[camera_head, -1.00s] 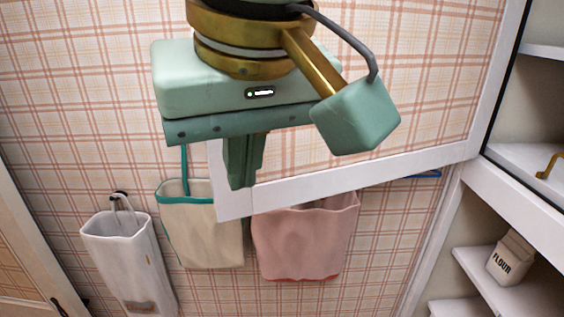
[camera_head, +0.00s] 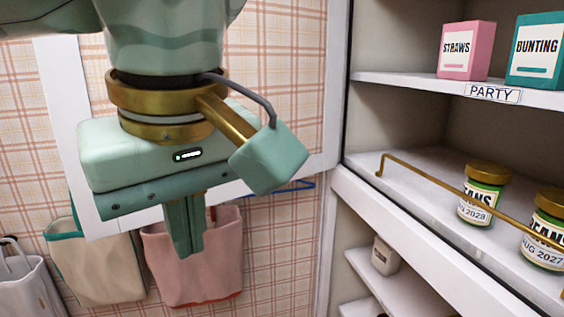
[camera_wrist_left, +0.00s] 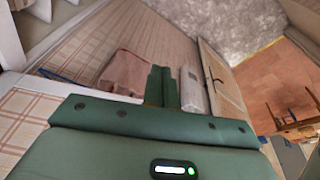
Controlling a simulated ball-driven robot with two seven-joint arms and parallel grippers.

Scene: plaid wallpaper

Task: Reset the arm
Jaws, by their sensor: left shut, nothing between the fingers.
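My left gripper (camera_head: 186,250) hangs fingers-down at the left of the head view, in front of the plaid wall. Its two green fingers are closed together with nothing between them. Behind the fingertips is a pink bag (camera_head: 215,265) on the wall. In the left wrist view the shut fingers (camera_wrist_left: 162,88) point out past the pink bag (camera_wrist_left: 126,72) and a white bag (camera_wrist_left: 192,90). My right gripper is in neither view.
A cream bag (camera_head: 95,265) and a white bag (camera_head: 25,285) hang at the lower left. On the right, shelves hold a straws box (camera_head: 465,50), a bunting box (camera_head: 538,50) and jars of beans (camera_head: 482,195) behind a brass rail (camera_head: 425,180). A white frame (camera_head: 75,150) stands behind my gripper.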

